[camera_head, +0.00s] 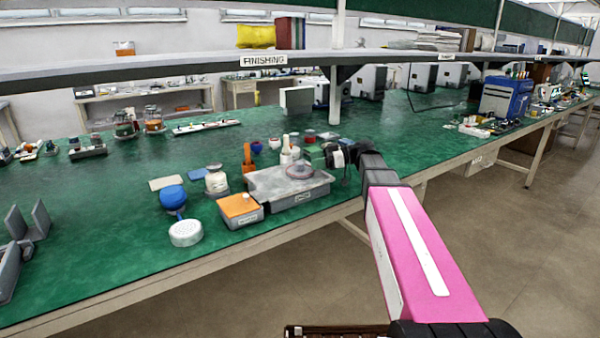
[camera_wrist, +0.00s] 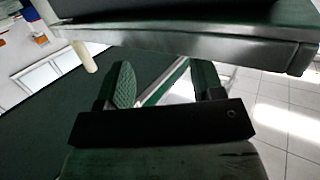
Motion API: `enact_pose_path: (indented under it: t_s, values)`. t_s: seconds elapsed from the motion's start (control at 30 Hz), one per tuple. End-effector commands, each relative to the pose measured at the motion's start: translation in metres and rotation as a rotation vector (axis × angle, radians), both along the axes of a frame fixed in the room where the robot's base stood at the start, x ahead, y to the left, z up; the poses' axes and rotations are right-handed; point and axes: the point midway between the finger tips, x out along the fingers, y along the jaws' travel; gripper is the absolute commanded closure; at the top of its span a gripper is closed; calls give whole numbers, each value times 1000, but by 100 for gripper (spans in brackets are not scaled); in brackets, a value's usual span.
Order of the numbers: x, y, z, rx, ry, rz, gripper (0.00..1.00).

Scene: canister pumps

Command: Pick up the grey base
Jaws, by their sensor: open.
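Several grey items lie on the green bench, and I cannot tell for sure which is the grey base. A wide grey tray (camera_head: 301,196) sits near the front edge, holding a clear round item. A smaller grey box (camera_head: 246,221) with an orange top stands left of it. My gripper (camera_head: 343,158) is beyond the tray's right end, above the bench, partly hidden by my arm. In the wrist view my gripper (camera_wrist: 163,86) has its fingers apart with nothing held between them. A dark slab crosses the top of that view, and I cannot tell what it is.
A blue round part (camera_head: 173,197) and a white perforated disc (camera_head: 186,233) stand left of the box. White and orange bottles crowd behind the tray. Grey upright brackets (camera_head: 40,218) are at far left. A shelf beam (camera_head: 200,67) runs above.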

Motion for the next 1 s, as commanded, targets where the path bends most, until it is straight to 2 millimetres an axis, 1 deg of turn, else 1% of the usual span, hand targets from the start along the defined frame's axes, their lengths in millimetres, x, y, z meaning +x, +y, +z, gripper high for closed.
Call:
enact_pose_path:
  t_s: [0.2, 0.3, 0.4, 0.57, 0.6, 0.67, 0.7, 0.73, 1.0]
  values:
    - [0, 29, -9, 0, 0, 3, 39]
    - [0, 41, -11, 0, 0, 2, 39]
    - [0, 44, -12, 0, 0, 0, 39]
    - [0, 43, -12, 0, 0, 0, 39]
    - [0, 43, -12, 0, 0, 0, 52]
    - [0, 43, -12, 0, 0, 0, 72]
    - [0, 43, -12, 0, 0, 0, 84]
    - [0, 43, -12, 0, 0, 0, 94]
    - [0, 43, -12, 0, 0, 0, 94]
